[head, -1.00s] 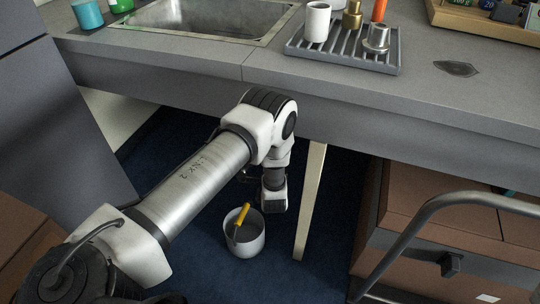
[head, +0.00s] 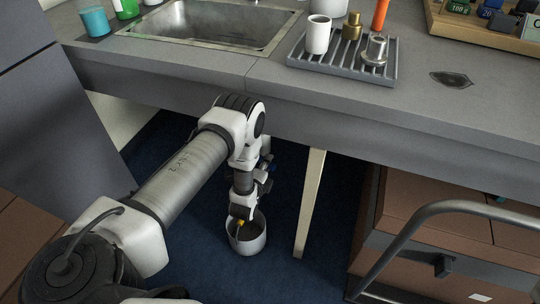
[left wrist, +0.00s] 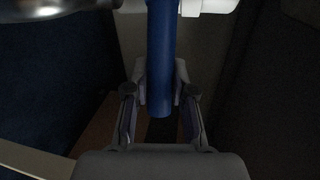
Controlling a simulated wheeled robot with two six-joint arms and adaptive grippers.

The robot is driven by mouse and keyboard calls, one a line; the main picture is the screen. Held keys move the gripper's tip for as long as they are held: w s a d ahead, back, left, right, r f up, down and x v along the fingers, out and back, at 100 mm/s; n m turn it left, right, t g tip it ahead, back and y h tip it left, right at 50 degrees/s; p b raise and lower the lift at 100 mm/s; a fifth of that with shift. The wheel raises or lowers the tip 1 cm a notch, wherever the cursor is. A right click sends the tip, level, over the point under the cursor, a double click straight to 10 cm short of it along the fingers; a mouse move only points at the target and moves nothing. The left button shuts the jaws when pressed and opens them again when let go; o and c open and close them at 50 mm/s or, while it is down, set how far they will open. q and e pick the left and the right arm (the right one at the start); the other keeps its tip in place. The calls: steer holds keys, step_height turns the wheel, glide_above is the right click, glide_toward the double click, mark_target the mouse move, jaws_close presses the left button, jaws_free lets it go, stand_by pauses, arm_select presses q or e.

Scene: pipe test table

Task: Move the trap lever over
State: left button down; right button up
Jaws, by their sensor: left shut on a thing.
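A blue cylindrical lever handle (left wrist: 160,50) comes down from the top of the left wrist view. My left gripper (left wrist: 160,85) is shut on it, one finger on each side, and the handle's end lies between the fingers. White pipework (left wrist: 196,7) shows at the top of the left wrist view. My right gripper is not in view.
A bucket (head: 247,244) with something yellow in it stands on the blue floor below my left wrist. A pale table leg (head: 310,205) is right of it. A sink (head: 215,25) and a grey drying rack (head: 342,63) are on the counter (head: 270,85).

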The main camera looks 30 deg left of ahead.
arm_select(q)
steer(key=s+a+m+g+h+p, duration=0.2)
steer(key=s+a+m+h+p, duration=0.1)
steer(key=m+h, duration=0.6)
steer(key=shift+s+a+m+h+p, duration=0.3)
steer(key=shift+s+h+p, duration=0.35)
steer(key=shift+s+h, duration=0.95)
steer(key=shift+w+h, duration=0.35)
steer(key=shift+h, duration=0.15)
steer(key=c, duration=0.9)
jaws_free()
steer(key=shift+c, duration=0.2)
